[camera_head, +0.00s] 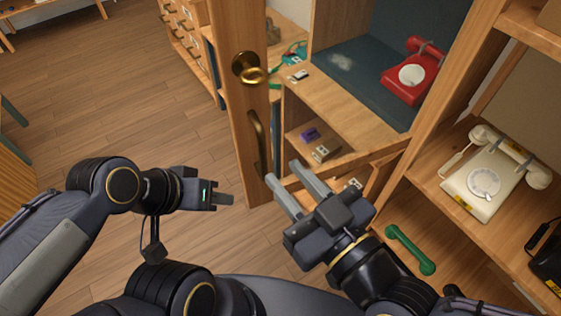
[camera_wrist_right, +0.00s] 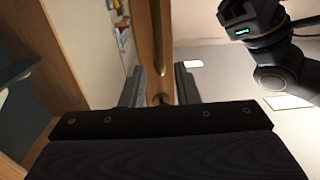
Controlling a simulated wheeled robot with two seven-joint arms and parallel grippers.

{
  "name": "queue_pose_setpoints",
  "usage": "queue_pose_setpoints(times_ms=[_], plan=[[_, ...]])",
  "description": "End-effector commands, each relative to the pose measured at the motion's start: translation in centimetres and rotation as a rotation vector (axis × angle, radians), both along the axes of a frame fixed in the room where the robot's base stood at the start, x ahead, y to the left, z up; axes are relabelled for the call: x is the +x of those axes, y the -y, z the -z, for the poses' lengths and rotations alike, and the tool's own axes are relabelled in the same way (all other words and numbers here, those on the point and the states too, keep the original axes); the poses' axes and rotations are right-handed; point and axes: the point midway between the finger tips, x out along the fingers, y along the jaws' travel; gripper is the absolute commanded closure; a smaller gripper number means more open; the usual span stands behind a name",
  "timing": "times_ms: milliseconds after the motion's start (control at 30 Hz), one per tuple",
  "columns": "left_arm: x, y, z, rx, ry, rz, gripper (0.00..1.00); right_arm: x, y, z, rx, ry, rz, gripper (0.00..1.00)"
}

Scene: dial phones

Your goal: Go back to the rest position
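My right gripper (camera_head: 281,172) is open and points up and left at the wooden door (camera_head: 236,100), just right of the door's brass pull handle (camera_head: 258,140). In the right wrist view, the two fingers of this gripper (camera_wrist_right: 158,82) are spread apart. The door's edge (camera_wrist_right: 146,30) and a brass bar (camera_wrist_right: 158,40) show between and beyond them, and I see nothing held. My left gripper (camera_head: 222,198) hangs over the floor to the left, away from the door. It is seen edge-on, so its finger gap is hidden.
A red dial phone (camera_head: 411,74) sits inside the cabinet, right of the open door. A cream dial phone (camera_head: 484,184) stands on the right shelf. A green handset (camera_head: 410,250) lies close beside my right arm. A black object (camera_head: 548,262) is at the far right. The left floor (camera_head: 110,100) is clear.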

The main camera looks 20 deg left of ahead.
Motion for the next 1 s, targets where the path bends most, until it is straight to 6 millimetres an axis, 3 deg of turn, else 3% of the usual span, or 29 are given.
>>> queue_pose_setpoints(times_ms=[533,667,767,867,1000], plan=[[0.0,0.0,0.0,0.0,0.0,0.0,0.69,0.0,0.1,0.1,-0.001,-0.003,0.001,0.72],[0.0,0.0,-0.1,0.0,0.0,0.0,0.69,1.2,1.1,0.2,-0.003,-0.062,0.018,0.72],[0.0,0.0,-0.4,0.0,0.0,0.0,0.69,3.3,3.3,0.9,-0.014,-0.176,0.051,0.72],[0.0,0.0,-0.7,0.0,0.0,0.0,0.69,5.3,7.0,2.1,-0.036,-0.333,0.111,0.72],[0.0,0.0,-1.0,0.0,0.0,0.0,0.69,6.3,13.6,4.7,-0.078,-0.584,0.24,0.72]])
